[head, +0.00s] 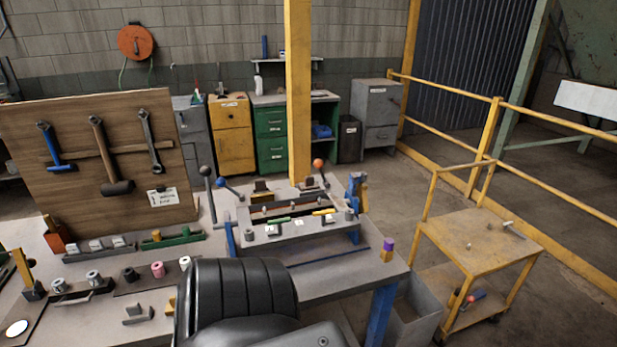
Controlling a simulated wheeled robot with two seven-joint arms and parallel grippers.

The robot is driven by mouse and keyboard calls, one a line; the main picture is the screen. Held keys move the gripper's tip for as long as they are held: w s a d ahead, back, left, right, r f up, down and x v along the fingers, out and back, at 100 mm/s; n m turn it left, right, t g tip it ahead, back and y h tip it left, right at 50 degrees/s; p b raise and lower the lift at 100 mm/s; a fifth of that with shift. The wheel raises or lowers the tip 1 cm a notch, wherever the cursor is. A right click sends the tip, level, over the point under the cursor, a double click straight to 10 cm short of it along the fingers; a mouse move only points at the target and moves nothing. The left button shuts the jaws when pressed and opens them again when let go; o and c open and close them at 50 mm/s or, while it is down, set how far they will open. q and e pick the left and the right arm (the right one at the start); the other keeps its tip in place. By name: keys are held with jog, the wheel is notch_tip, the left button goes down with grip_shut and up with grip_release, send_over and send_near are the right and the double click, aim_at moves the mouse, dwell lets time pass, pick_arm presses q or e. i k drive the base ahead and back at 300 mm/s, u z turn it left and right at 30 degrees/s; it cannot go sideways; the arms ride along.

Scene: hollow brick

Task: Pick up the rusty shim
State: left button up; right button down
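I cannot pick out a rusty shim with certainty in the head view. Several small parts lie on the grey workbench (345,272), too small to identify. A grey bracket-like piece (138,314) sits at the front left, and a yellow piece (171,306) shows partly behind a black link of my own arm. That link fills the bottom centre and hides part of the bench. Neither of my grippers is in view.
A tool board (75,165) with hanging hammers and a wrench stands at the back left. A fixture (295,228) with levers is mid-bench. A yellow post (298,90) rises behind it. A yellow cart (470,240) stands right. Yellow railings run behind it.

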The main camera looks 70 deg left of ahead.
aim_at(260, 184)
jog(key=i, duration=1.05)
jog(key=u, duration=2.35)
